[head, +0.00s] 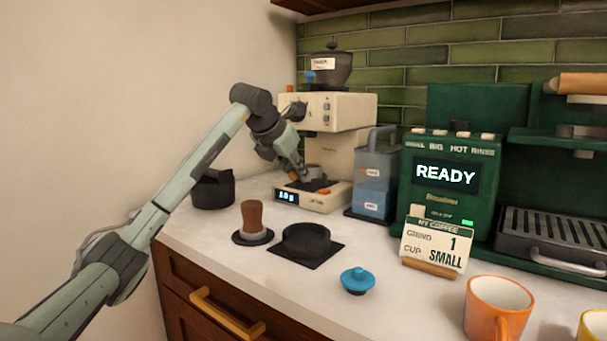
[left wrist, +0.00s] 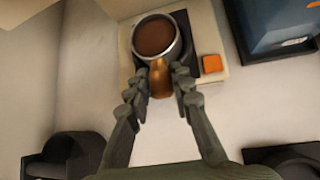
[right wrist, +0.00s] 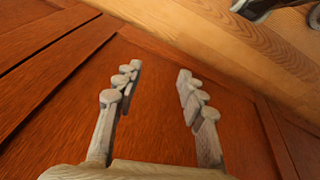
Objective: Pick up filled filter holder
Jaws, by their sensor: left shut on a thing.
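The filter holder (left wrist: 156,40) shows in the left wrist view as a round metal-rimmed cup filled with brown grounds, with a wooden handle (left wrist: 161,83). It is over the dark pad of the cream grinder's base (left wrist: 205,30); I cannot tell whether it touches the pad. The fingers of my left gripper (left wrist: 160,76) are closed on the handle from both sides. In the head view my left gripper (head: 301,177) reaches down at the grinder (head: 340,112) and hides most of the holder. My right gripper (right wrist: 158,92) is open and empty in front of wooden cabinet fronts.
A tamper (head: 252,219) and a round black holder on a mat (head: 306,243) stand in front. A black container (head: 212,189) is left of the grinder, a blue-grey tank (head: 374,180) right. A blue lid (head: 357,280), an order card (head: 435,245) and an orange mug (head: 497,308) are further right.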

